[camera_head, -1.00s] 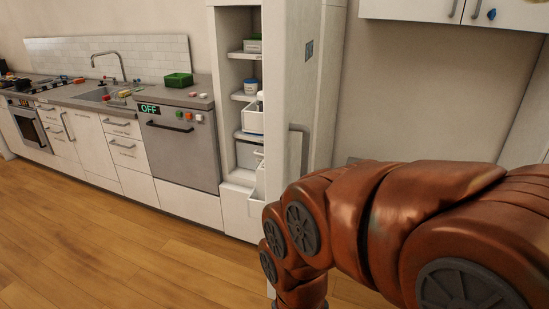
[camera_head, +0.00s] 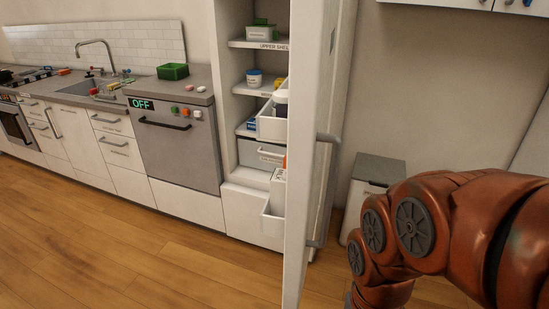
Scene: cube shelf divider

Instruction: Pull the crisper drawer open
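The tall white fridge cabinet stands open in the middle of the view, its white door (camera_head: 318,120) swung out toward me. Inside, below the shelves, is a pale drawer front (camera_head: 258,156) with a handle bar, which looks like the crisper drawer. It looks shut, and its right end is hidden by the door and door bins. My red-brown arm reaches in from the right, on the outer side of the door. Its end runs out of the bottom of the view, so my gripper does not show.
Door bins (camera_head: 271,124) hold bottles and jut across the opening. A grey-lidded bin (camera_head: 378,170) stands against the wall behind my arm. A dishwasher (camera_head: 176,143) and counter (camera_head: 130,92) lie left. The wooden floor (camera_head: 120,245) before them is clear.

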